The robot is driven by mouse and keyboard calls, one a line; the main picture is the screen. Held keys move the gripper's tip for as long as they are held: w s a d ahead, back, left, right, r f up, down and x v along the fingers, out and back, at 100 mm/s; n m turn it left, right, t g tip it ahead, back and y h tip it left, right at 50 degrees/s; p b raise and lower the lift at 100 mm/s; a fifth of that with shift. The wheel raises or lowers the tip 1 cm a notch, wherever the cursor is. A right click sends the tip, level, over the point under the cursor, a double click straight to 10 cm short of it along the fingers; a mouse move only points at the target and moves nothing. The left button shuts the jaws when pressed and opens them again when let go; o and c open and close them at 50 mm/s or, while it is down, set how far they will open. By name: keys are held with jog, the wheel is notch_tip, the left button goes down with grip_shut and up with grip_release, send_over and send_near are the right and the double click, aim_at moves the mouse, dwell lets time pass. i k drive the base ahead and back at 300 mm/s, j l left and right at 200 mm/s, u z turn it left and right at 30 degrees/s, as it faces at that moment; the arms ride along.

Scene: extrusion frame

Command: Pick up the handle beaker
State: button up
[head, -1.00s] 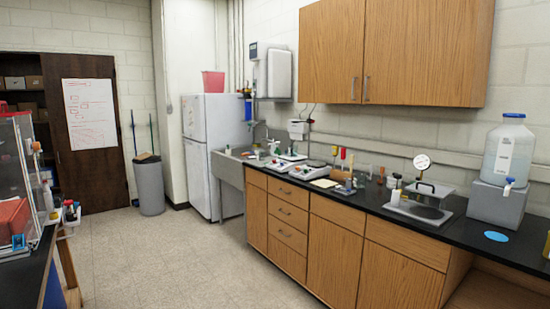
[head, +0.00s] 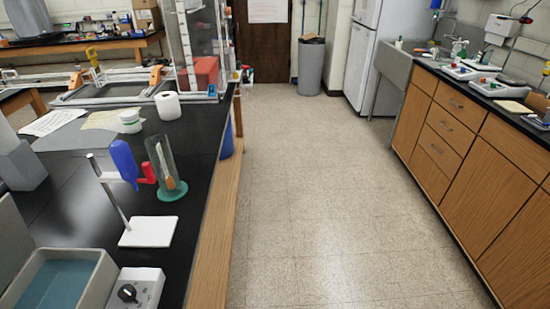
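I cannot pick out a handle beaker for certain in the head view. A tall clear glass cylinder (head: 160,158) with a green base stands upright on the black bench at the left, with something tan inside it; no handle can be made out on it. Small items on the right counter are too small to tell apart. My gripper is not in view.
The left black bench (head: 85,185) holds a stand with a white base (head: 148,232) and a blue bottle (head: 124,163), a grey basin (head: 62,280), a knobbed device (head: 135,290) and a paper roll (head: 168,105). The floor aisle (head: 300,200) between bench and wooden cabinets (head: 465,190) is clear.

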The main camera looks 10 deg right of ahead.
aim_at(485, 57)
jog(key=i+l+z, duration=0.25)
jog(key=i, duration=0.15)
jog(key=i+z, duration=0.2)
jog(key=i, duration=0.2)
jog(key=i+z, duration=0.1)
jog(key=i, duration=1.65)
jog(key=i+j+z, duration=0.1)
jog(key=i, duration=1.7)
